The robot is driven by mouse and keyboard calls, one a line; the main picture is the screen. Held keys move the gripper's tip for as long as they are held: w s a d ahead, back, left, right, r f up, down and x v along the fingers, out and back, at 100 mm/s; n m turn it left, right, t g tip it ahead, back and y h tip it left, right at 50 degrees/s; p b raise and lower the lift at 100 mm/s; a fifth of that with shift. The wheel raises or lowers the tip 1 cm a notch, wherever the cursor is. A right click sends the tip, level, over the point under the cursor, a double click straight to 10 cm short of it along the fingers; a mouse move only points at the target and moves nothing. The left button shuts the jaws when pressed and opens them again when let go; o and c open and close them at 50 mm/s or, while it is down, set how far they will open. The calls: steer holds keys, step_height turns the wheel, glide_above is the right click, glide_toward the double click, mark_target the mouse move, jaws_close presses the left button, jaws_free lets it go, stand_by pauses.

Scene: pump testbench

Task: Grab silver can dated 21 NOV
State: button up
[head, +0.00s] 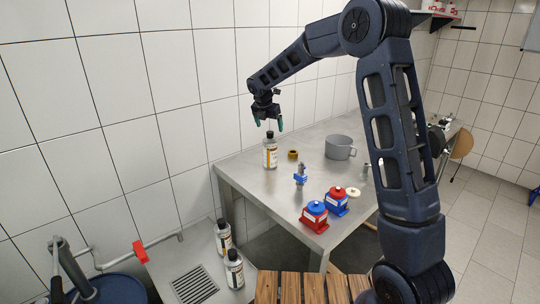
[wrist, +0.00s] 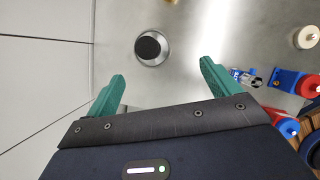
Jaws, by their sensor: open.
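A silver can with a black cap and a white and orange label (head: 270,156) stands upright near the left edge of the steel table (head: 235,168). Its label is too small to read a date. Two similar cans, a rear one (head: 223,240) and a front one (head: 235,272), stand on the lower surface, their dates unreadable too. My gripper (head: 269,123) is open and empty just above the table can. In the wrist view the can (wrist: 152,47) shows from above, just beyond the open fingertips (wrist: 162,70) and apart from them.
On the table are a brown ring (head: 292,155), a grey mug (head: 340,147), a blue-and-silver fitting (head: 300,176), a red-based part (head: 315,216) and a blue-based part (head: 337,201). The tiled wall (head: 160,130) is close behind the can. A wooden slatted surface (head: 302,288) lies in front.

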mark_target(269, 136)
steer(key=shift+n, duration=0.3)
steer(key=x, duration=0.3)
steer(key=a+x, duration=0.1)
steer(key=x, duration=0.2)
steer(key=shift+w+a+f, duration=0.1)
steer(key=shift+w+f, duration=0.1)
steer(key=shift+w+x, duration=0.2)
steer(key=shift+x, duration=2.4)
steer(key=shift+r, duration=0.1)
steer(key=shift+c, duration=0.5)
steer(key=shift+a, duration=0.1)
steer(key=c, duration=1.8)
